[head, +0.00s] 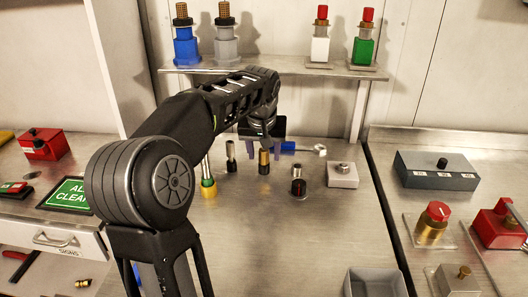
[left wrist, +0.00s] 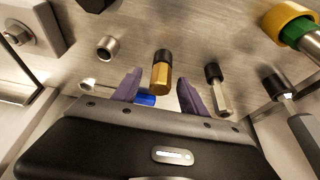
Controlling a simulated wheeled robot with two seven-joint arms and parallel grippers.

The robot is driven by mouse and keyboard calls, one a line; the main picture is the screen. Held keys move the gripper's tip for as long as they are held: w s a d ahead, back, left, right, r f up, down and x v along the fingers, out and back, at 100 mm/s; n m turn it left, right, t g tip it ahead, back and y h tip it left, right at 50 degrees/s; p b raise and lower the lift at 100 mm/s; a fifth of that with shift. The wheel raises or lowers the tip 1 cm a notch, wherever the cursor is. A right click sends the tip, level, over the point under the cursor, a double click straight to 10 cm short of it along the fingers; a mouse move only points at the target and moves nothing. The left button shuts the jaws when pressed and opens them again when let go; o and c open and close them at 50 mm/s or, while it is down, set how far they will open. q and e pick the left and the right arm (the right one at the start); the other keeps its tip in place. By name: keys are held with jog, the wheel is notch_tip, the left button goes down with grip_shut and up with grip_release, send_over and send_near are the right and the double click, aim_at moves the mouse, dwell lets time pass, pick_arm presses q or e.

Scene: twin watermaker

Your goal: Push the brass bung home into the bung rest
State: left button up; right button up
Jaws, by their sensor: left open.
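The brass bung (head: 264,160), a short cylinder with one black part and one brass part, stands on the steel bench. In the left wrist view the bung (left wrist: 161,76) shows between the two purple fingers. My left gripper (head: 265,150) is open, its fingers either side of the bung with visible gaps. It also shows in the left wrist view (left wrist: 160,92). I cannot tell for certain which fixture is the bung rest. My right gripper is out of view.
A steel cylinder with a black part (head: 231,157) stands close left of the bung. A yellow-ringed part (head: 208,188) is further left. A steel block (head: 342,175) sits right of the cup. A shelf (head: 270,69) stands behind.

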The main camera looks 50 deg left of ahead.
pick_arm(q)
jog(key=v, duration=0.7)
jog(key=shift+r, duration=0.35)
jog(key=shift+s+d, duration=0.15)
dwell(0.7)
